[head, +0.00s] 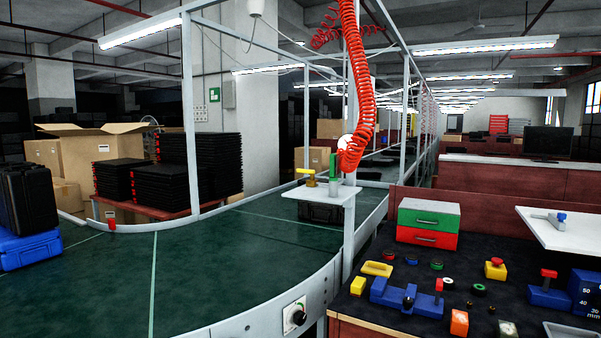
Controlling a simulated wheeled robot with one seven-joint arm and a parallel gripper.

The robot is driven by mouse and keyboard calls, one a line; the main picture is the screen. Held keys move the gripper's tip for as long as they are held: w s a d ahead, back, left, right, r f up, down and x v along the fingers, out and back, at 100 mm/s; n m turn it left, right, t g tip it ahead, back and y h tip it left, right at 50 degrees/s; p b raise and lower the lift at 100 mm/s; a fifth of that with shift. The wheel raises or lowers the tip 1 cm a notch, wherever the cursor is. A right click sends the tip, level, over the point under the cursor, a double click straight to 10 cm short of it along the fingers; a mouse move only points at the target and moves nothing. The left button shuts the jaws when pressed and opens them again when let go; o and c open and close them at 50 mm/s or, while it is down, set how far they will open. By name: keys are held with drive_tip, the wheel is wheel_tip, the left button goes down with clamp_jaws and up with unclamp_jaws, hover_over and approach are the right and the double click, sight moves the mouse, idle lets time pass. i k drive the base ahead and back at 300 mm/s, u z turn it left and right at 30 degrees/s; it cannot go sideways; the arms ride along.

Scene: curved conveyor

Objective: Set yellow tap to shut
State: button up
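The yellow tap (306,173) stands on a small white shelf (312,195) fixed to the grey post beyond the workbench. Its yellow handle lies about level and reaches to the left over a short body. Just to its right on the same shelf is a tap with a green handle (334,164) standing upright. The yellow tap is small in the picture, so its fine details do not show. My gripper is not in view.
A curved green conveyor (230,265) runs below the shelf. A red coiled hose (358,85) hangs close above the taps. The dark workbench (400,318) at right holds a red-and-green drawer box (428,224), several small parts and a white panel with a blue tap (556,219).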

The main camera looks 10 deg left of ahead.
sight(312, 172)
drive_tip(key=u, duration=0.55)
drive_tip(key=i, duration=1)
drive_tip(key=z, duration=0.05)
